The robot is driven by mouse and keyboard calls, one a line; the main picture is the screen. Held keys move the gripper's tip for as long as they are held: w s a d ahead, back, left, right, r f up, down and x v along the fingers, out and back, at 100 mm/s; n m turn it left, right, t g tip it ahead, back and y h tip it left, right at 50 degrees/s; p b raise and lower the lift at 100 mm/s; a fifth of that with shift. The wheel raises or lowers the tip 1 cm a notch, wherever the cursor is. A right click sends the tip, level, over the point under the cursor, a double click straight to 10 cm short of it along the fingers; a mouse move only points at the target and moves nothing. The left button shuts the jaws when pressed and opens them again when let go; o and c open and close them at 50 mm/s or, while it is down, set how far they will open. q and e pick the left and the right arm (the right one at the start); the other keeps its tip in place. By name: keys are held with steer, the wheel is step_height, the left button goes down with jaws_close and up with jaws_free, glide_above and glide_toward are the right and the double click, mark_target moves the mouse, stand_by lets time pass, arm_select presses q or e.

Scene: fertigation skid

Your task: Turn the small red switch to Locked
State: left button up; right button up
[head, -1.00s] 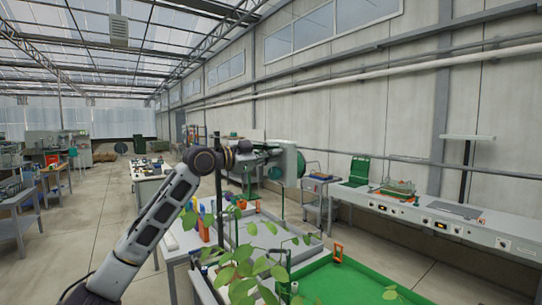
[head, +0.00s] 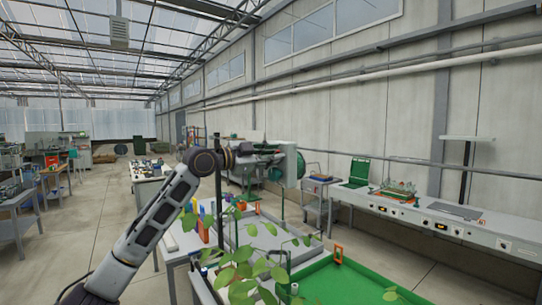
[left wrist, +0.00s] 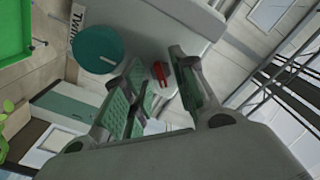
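The small red switch (left wrist: 160,74) shows in the left wrist view on a pale grey housing (left wrist: 182,22). It lies between the two fingers of my left gripper (left wrist: 162,92), which is open. I cannot tell whether either finger touches it. In the head view my left gripper (head: 268,157) is at the pale box (head: 291,165), and the switch cannot be made out there. The switch's position marks are not readable. My right gripper is not in view.
A round teal-green knob (left wrist: 100,50) sits on the same housing beside the switch, near a partly readable label (left wrist: 76,18). Leafy plants (head: 245,270) and a green-floored tray (head: 345,285) are in front. A long grey bench (head: 450,228) runs along the right wall.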

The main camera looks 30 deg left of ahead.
arm_select(q)
steer(key=shift+s+a, duration=0.1)
steer(key=shift+s, duration=0.1)
stand_by(0.3)
steer(key=v, duration=1.1)
steer(key=shift+s, duration=0.3)
stand_by(0.8)
stand_by(0.7)
